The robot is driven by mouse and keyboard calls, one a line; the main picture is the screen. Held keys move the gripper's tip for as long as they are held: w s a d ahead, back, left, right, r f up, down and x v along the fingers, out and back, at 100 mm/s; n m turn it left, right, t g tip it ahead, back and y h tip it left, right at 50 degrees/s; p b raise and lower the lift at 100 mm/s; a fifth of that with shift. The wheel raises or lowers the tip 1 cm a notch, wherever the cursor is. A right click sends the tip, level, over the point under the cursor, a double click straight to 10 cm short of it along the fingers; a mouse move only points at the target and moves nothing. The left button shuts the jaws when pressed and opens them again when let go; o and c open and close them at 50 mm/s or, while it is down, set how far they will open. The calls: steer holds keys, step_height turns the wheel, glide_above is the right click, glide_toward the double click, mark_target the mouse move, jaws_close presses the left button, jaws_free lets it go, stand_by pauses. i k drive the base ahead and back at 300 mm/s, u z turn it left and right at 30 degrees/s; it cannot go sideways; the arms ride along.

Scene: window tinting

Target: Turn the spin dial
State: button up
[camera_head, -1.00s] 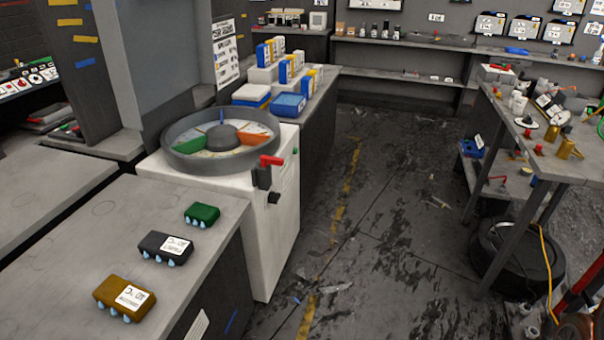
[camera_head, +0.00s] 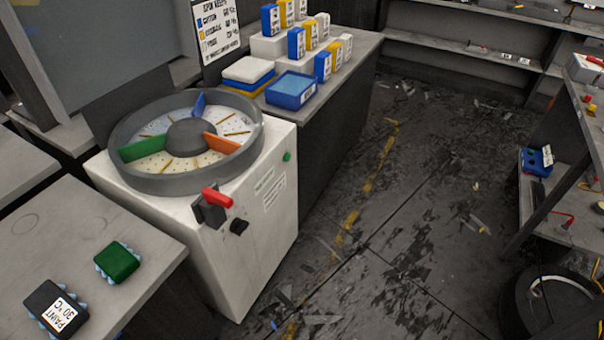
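The spin machine (camera_head: 225,262) is a white cabinet left of centre with a round grey drum (camera_head: 190,183) on top. Coloured fins in blue, orange and green stand around a dark hub (camera_head: 191,138) inside the drum. On the cabinet's front are a red lever (camera_head: 217,198) on a dark bracket, a small black knob (camera_head: 239,226), and a green button (camera_head: 287,157). I cannot tell for certain which of these is the spin dial; the black knob looks most like one. My gripper is not in view.
A counter at left holds a green block (camera_head: 118,262) and a black block labelled paint (camera_head: 56,309). Boxes and a blue tray (camera_head: 291,90) stand on the counter behind. A tire (camera_head: 545,300) lies at lower right.

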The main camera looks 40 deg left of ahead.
mark_target(238, 226)
steer(key=i, duration=1.7)
steer(key=u, duration=1)
steer(key=k, duration=0.9)
steer(key=u, duration=2.1)
